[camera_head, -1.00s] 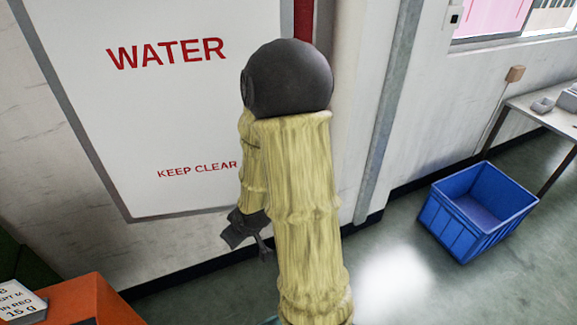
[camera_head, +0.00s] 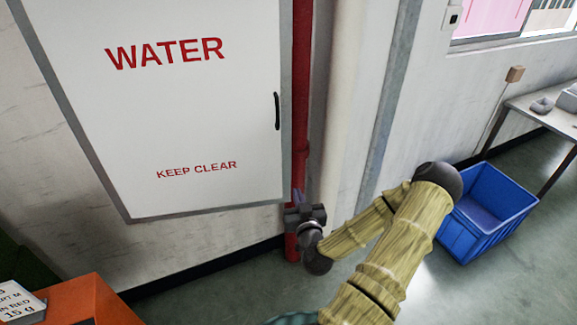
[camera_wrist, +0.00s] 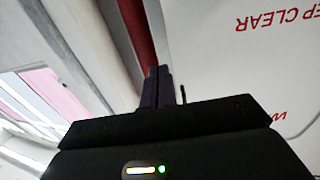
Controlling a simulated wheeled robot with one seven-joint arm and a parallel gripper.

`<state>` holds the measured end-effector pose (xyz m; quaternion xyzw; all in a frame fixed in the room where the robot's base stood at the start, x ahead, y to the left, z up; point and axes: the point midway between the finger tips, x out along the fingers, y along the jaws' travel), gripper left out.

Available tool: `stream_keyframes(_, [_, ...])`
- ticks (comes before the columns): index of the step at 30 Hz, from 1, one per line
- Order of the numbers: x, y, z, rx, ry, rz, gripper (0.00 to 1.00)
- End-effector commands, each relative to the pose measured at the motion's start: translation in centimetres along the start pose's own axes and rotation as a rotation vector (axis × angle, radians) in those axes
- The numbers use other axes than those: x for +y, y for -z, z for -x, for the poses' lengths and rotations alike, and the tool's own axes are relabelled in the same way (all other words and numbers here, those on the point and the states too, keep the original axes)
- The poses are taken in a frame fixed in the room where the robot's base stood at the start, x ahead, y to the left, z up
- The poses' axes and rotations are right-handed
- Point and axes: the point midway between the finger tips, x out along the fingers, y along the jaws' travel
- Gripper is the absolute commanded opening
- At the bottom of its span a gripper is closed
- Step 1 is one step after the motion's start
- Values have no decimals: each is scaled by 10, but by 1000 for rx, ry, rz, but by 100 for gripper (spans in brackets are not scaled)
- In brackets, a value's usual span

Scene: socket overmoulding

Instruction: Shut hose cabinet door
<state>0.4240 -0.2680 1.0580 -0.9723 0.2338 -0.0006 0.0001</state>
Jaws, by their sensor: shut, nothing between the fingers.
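The hose cabinet door (camera_head: 180,110) is a white panel marked WATER and KEEP CLEAR in red, on the wall at the left of the head view. It looks flush inside its grey frame, with no clear gap at its edges. Its black handle (camera_head: 277,111) is near the right edge. In the wrist view the door (camera_wrist: 225,60) shows upside down at the upper right. My gripper (camera_head: 298,197) is just below and right of the door's lower right corner, in front of the red pipe. Its fingers (camera_wrist: 158,86) are together and empty. I cannot tell whether they touch anything.
A red pipe (camera_head: 301,90) runs down beside the cabinet, with a pale column (camera_head: 350,100) to its right. A blue crate (camera_head: 497,203) stands on the floor at the right, near a table (camera_head: 545,112). An orange box (camera_head: 95,305) is at the lower left.

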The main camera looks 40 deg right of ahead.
Motion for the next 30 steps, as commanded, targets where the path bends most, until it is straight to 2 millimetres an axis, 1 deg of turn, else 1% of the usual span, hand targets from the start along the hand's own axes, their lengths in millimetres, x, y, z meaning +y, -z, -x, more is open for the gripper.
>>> stream_keyframes(9, [0, 0, -1, 1, -1, 0, 0])
stream_keyframes(14, [0, -1, -10, 2, -1, 2, 0])
stream_keyframes(17, [0, -1, -23, 4, -1, 2, 0])
stream_keyframes(19, [0, 3, -34, 2, -1, 0, 0])
stream_keyframes(30, [-2, 3, -92, 0, 2, -2, 0])
